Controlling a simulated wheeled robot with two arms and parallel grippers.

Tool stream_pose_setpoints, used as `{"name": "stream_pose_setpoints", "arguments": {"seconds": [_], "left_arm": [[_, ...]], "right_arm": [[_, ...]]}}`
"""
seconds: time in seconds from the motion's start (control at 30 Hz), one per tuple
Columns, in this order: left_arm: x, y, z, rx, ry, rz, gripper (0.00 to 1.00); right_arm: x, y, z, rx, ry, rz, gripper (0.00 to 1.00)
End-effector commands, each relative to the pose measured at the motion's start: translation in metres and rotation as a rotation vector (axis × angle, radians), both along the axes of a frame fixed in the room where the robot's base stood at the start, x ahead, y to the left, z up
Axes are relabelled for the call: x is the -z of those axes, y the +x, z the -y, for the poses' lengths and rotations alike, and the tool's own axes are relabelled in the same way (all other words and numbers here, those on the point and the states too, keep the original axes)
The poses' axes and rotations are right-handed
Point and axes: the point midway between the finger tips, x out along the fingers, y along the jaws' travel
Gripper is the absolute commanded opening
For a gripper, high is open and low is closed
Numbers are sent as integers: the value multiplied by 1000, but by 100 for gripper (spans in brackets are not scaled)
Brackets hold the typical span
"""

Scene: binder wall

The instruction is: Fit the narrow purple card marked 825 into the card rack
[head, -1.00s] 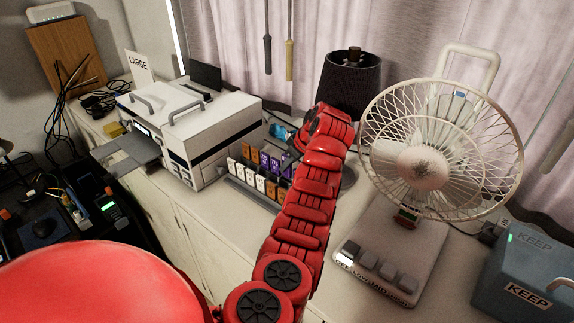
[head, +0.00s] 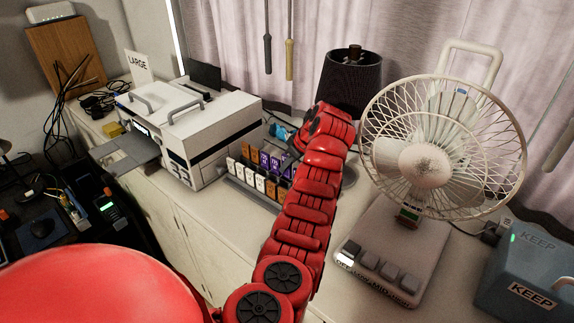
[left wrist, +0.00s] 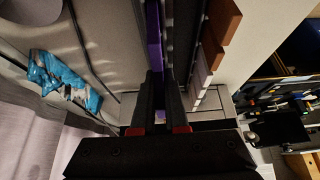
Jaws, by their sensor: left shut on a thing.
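The card rack (head: 252,196) stands on the counter in front of the white printer, with white, orange and purple cards in two rows. My left arm reaches up from below, beside the rack's right end, and hides part of that end. In the left wrist view my left gripper (left wrist: 159,112) is shut on a thin purple card (left wrist: 154,35), which sticks out past the fingertips. Its number cannot be read. Brown-orange cards (left wrist: 220,22) of the rack are just right of the held card. The held card's seating in any slot cannot be told. My right gripper is not in view.
A white printer (head: 215,125) stands left of the rack. A dark lamp (head: 349,85) and a wire-cage fan (head: 440,150) stand to the right. A blue-white crumpled packet (left wrist: 68,78) lies near the gripper. A grey KEEP box (head: 530,275) is at far right.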

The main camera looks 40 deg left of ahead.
Motion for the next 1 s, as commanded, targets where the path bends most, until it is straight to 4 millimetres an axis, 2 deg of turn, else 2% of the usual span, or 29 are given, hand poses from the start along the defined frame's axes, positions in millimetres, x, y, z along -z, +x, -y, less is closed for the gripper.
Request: {"name": "stream_pose_setpoints", "arguments": {"seconds": [1.0], "left_arm": [[27,0,0,0,0,0,0]], "right_arm": [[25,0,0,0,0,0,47]]}}
